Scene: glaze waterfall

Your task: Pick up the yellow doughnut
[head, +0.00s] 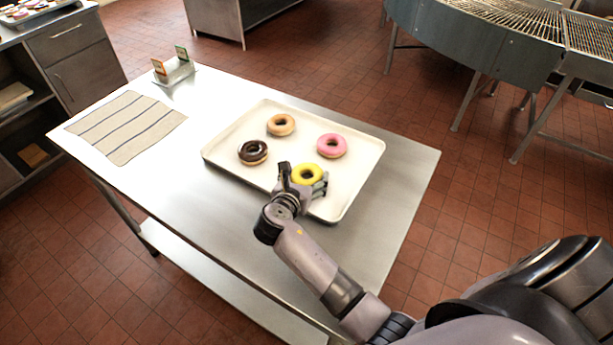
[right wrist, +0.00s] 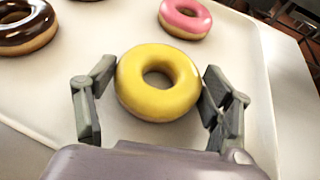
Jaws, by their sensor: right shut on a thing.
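The yellow doughnut (head: 307,174) is at the near side of a white tray on the steel table. My right gripper (head: 305,180) is around it, with one finger on each side. In the right wrist view the yellow doughnut (right wrist: 158,82) sits between the two fingers of the right gripper (right wrist: 160,92), which is shut on its outer sides. I cannot tell whether the doughnut touches the tray or is slightly above it. My left gripper is not in view.
A striped cloth (head: 126,127) and a small card holder (head: 174,70) are at the table's far left. The table's right end is clear.

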